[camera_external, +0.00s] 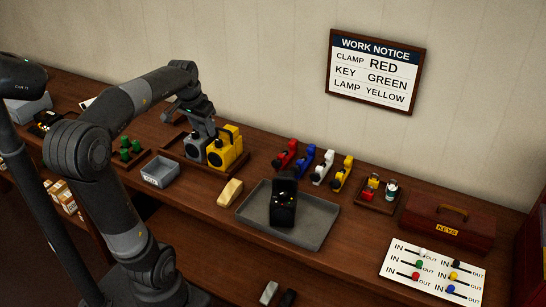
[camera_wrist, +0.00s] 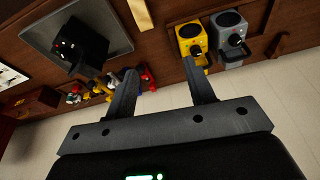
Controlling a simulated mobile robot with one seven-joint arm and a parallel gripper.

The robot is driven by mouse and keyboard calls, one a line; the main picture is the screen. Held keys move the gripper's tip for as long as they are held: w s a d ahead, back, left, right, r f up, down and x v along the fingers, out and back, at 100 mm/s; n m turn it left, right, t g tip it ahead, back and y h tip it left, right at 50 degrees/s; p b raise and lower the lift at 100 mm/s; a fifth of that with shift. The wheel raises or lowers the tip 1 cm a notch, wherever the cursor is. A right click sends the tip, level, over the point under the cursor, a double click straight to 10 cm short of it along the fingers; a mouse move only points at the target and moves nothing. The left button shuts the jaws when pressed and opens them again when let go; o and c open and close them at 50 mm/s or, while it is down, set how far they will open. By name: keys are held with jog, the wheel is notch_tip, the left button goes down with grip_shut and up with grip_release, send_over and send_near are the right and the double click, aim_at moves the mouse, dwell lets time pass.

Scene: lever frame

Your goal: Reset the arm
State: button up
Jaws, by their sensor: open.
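My gripper (camera_wrist: 160,78) is open and empty in the wrist view, its two fingers spread apart. In the external view my gripper (camera_external: 180,113) is raised at the end of my bent arm, above the back of the bench. It is near a grey device (camera_external: 194,147) and a yellow device (camera_external: 226,150) standing side by side in a wooden tray. Both also show beyond the fingers in the wrist view, the yellow one (camera_wrist: 191,42) and the grey one (camera_wrist: 230,38). I see no contact between the gripper and them, but the exact gap is hard to tell.
A black device (camera_external: 284,200) stands on a grey tray (camera_external: 313,238). Red, blue, white and yellow clamps (camera_external: 323,168) stand behind it. A keys box (camera_external: 447,225), a slider panel (camera_external: 432,272), a grey bin (camera_external: 159,172) and a tan block (camera_external: 230,192) are on the bench. A work notice (camera_external: 375,70) hangs above.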

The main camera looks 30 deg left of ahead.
jog(key=s+d+f+t, duration=0.1)
jog(key=s+d+f, duration=0.1)
jog(key=s+d, duration=0.2)
jog(key=s+d+f+t, duration=0.1)
jog(key=s+d+f, duration=0.2)
jog(key=s, duration=0.7)
jog(key=shift+d+f+n, duration=0.2)
jog(key=shift+d+n, duration=0.15)
jog(key=shift+n, duration=0.05)
